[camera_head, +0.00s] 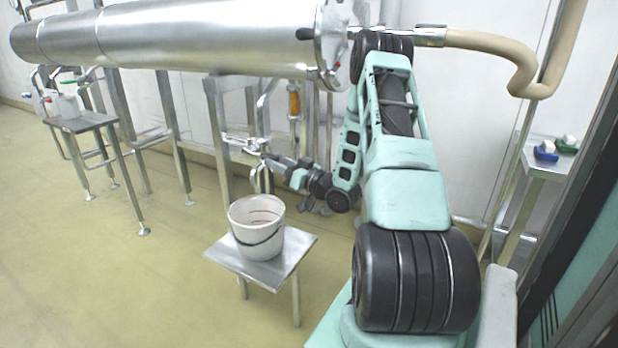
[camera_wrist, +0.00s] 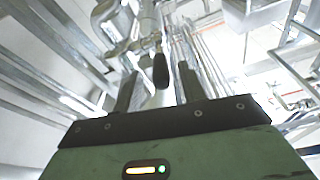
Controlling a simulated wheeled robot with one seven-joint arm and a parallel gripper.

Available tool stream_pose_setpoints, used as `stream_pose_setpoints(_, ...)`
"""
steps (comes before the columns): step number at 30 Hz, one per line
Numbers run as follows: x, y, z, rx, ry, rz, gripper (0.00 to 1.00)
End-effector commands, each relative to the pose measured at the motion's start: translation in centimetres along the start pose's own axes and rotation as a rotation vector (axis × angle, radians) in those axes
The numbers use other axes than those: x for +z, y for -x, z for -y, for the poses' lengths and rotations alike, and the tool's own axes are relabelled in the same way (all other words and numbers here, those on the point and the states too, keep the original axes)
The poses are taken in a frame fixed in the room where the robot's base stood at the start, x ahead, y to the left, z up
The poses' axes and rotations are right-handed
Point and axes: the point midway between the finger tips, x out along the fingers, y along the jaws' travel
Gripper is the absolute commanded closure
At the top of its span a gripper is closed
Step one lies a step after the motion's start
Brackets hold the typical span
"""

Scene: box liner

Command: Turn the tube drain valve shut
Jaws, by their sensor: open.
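The drain valve lever, with a dark grip (camera_wrist: 160,70), shows in the wrist view on a metal stem below shiny pipe fittings. My gripper (camera_wrist: 160,88) is open, with one dark finger on each side of the grip. I cannot tell whether either finger touches it. In the head view my gripper (camera_head: 268,158) reaches left, beneath the large steel tube (camera_head: 200,35), close to some small metal fittings (camera_head: 243,143). The lever is too small to make out there.
A white bucket (camera_head: 257,215) stands on a low metal stool (camera_head: 290,258) below my gripper. Metal support legs (camera_head: 222,130) stand behind it. A beige hose (camera_head: 490,42) runs from the tube's right end.

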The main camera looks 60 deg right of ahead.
Motion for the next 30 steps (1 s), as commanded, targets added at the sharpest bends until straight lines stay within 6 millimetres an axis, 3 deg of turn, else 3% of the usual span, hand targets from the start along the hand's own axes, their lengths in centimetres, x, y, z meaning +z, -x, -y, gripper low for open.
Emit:
stream_pose_setpoints(9, 0.0, 7.6, -0.1, 0.004, -0.002, 0.001, 0.59)
stream_pose_setpoints(15, 0.0, 10.9, -0.1, 0.003, -0.001, -0.001, 0.59)
stream_pose_setpoints(21, 0.0, 12.1, 0.0, 0.000, 0.000, -0.002, 0.59)
stream_pose_setpoints(30, 0.0, 12.2, 0.0, 0.000, 0.000, -0.002, 0.59)
